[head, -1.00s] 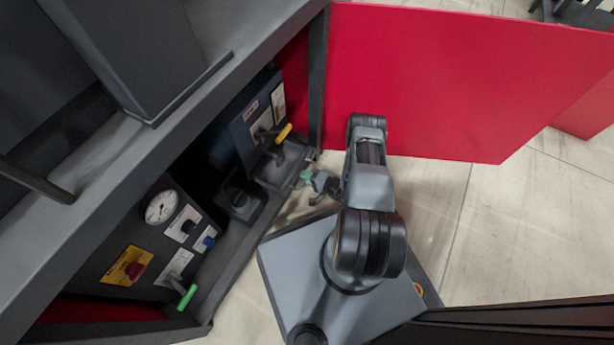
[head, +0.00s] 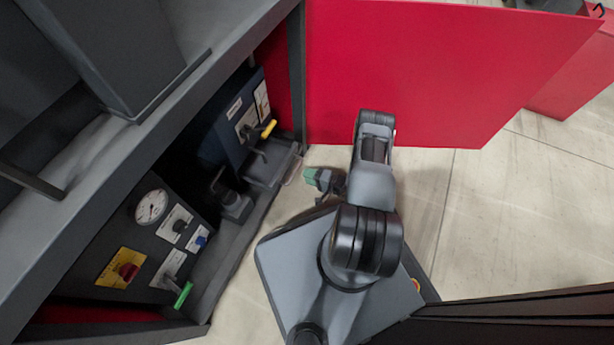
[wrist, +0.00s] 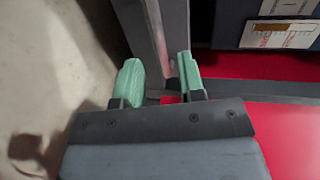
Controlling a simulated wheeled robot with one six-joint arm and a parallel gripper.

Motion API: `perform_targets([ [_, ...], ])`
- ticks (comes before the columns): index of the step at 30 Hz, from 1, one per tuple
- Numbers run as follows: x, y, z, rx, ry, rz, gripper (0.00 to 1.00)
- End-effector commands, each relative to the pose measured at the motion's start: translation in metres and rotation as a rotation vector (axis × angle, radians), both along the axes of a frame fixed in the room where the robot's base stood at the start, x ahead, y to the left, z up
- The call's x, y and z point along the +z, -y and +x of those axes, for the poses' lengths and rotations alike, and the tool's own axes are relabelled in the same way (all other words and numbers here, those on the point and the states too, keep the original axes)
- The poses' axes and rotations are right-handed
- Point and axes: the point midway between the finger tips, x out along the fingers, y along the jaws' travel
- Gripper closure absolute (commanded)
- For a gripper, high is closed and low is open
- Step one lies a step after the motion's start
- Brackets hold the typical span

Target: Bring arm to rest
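My gripper (head: 312,177) shows in the head view as a small green-tipped end, left of my folded arm (head: 372,180) and low in front of the open cabinet. In the wrist view its two green fingertips (wrist: 158,78) stand apart with a clear gap between them. Nothing is held between them. Behind the gap are a grey frame post (wrist: 160,35) and a strip of red. My arm stands on my grey base, bent over, with its upper part near the red door.
The red door panel (head: 430,70) stands open behind my arm. The cabinet on the left holds a dial gauge (head: 151,207), a yellow-handled lever (head: 268,129), a green-handled lever (head: 183,296) and a red knob (head: 128,271). Pale floor (head: 510,210) is clear at the right.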

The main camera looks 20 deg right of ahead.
Motion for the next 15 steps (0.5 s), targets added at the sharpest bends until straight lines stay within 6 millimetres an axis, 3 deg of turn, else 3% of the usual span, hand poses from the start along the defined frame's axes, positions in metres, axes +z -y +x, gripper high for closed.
perform_targets([
  [15, 0.0006, 0.0068, -0.0016, -0.011, 0.0, 0.0, 0.64],
])
